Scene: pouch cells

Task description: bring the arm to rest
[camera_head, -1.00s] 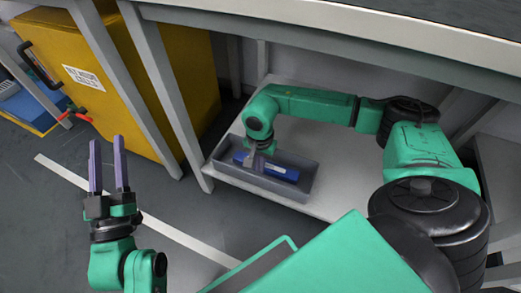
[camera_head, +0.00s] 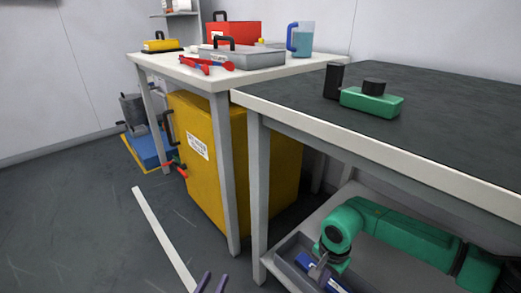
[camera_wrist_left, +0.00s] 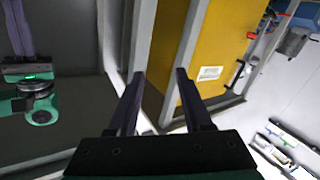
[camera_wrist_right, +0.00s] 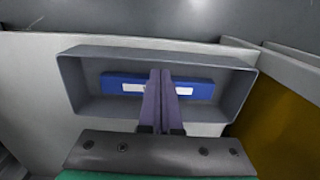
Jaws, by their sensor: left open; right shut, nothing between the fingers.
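My right gripper (camera_head: 322,275) is low at the tray under the dark-topped bench. In the right wrist view its two purple fingers (camera_wrist_right: 161,72) are together, with nothing between them, in front of a blue bar-shaped object (camera_wrist_right: 203,90). The fingers hide the middle of that object; whether they touch it I cannot tell. The blue object lies in a grey tray (camera_wrist_right: 90,53). My left gripper (camera_head: 211,280) shows only its fingertips at the bottom edge of the head view. In the left wrist view its fingers (camera_wrist_left: 156,75) are apart and empty.
The dark-topped bench (camera_head: 440,110) stands above the tray and my right arm. A yellow cabinet (camera_head: 200,170) stands under a white table (camera_head: 150,65) with a toolbox, red-handled tool and blue jug. Open floor (camera_head: 85,220) lies at the left.

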